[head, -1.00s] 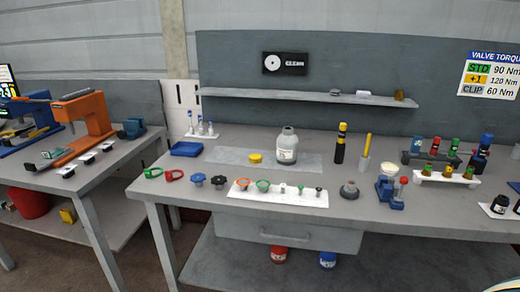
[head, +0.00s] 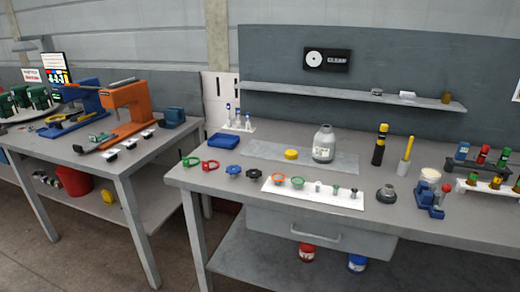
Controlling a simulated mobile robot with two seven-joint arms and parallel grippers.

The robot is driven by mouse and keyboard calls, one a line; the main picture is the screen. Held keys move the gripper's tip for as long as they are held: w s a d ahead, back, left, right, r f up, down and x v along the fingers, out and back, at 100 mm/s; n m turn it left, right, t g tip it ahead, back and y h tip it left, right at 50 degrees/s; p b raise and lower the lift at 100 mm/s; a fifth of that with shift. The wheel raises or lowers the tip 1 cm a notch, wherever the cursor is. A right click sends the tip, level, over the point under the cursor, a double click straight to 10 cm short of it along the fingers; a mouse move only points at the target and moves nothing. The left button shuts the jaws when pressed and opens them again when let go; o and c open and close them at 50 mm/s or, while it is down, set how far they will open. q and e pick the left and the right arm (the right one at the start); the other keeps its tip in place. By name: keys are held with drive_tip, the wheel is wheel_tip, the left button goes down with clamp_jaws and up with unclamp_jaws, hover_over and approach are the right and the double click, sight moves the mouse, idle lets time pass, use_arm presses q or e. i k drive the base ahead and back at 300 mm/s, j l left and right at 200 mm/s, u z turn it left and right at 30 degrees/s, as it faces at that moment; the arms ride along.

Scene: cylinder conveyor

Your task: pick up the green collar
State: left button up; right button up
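A green collar-like ring (head: 190,162) with a small tab lies flat at the front left of the main workbench. A similar red ring (head: 210,166) lies just right of it. Another green ring (head: 297,182) stands on a white strip tray, beside an orange ring (head: 278,178). I cannot tell from the shapes alone which green ring is called the collar. Neither of my grippers is in view.
Right of the red ring lie a blue knob (head: 233,170) and a dark knob (head: 254,173). The white strip tray (head: 328,196) runs along the front edge. Behind are a blue box (head: 224,140), a yellow lid (head: 291,154) and a grey bottle (head: 324,145). A second bench stands left.

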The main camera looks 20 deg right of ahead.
sight(185, 161)
drive_tip(key=i+j+z, duration=0.1)
drive_tip(key=z, duration=0.9)
drive_tip(key=i+j+z, duration=0.1)
drive_tip(key=j+z, duration=1.1)
drive_tip(key=j, duration=0.8)
drive_tip(key=k, duration=0.05)
